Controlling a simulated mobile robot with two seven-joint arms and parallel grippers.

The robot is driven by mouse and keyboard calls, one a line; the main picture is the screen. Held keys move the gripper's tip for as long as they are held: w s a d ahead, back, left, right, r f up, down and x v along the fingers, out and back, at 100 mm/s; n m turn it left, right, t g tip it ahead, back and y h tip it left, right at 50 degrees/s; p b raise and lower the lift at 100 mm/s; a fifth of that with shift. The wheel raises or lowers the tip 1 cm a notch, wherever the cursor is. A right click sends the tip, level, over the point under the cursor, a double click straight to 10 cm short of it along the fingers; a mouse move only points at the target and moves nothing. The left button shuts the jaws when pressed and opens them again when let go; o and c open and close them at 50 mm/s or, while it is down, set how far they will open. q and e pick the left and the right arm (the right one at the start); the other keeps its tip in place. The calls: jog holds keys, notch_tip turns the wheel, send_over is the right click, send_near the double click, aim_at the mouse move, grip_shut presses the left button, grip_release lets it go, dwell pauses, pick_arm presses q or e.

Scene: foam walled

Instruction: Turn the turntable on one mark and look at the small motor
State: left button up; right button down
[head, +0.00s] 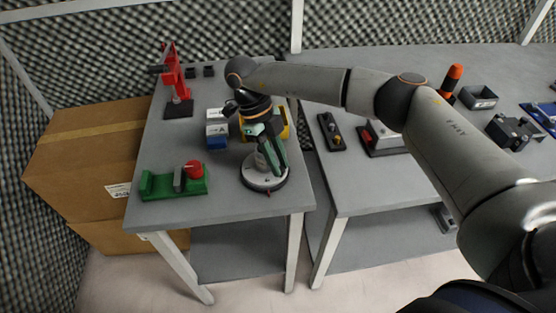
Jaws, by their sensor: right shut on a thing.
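The turntable (256,184) is a round, light-topped disc with a dark base near the front right corner of the left table. A small red mark shows at its front edge. A small grey rounded piece, which looks like the small motor (260,160), stands on it, partly hidden by my gripper. My right gripper (281,168) points down over the right side of the turntable. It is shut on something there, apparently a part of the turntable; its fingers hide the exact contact. My left gripper is not in view.
A green fixture with a red knob (193,170) stands left of the turntable. Behind are blue-and-white boxes (217,130), a yellow bin (285,123) and a red stand (174,80). My right arm spans above the right table (365,185). A gap separates the tables.

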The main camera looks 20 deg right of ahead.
jog(key=shift+w+r, duration=0.1)
jog(key=c, duration=0.8)
grip_release()
jog(key=shift+o, duration=0.2)
jog(key=shift+w+a+r, duration=0.1)
jog(key=shift+w+r, duration=0.05)
jog(key=shift+r, duration=0.25)
jog(key=v, duration=1)
jog(key=shift+w+a+r, duration=0.1)
jog(key=shift+w+r, duration=0.1)
jog(key=shift+r, duration=0.5)
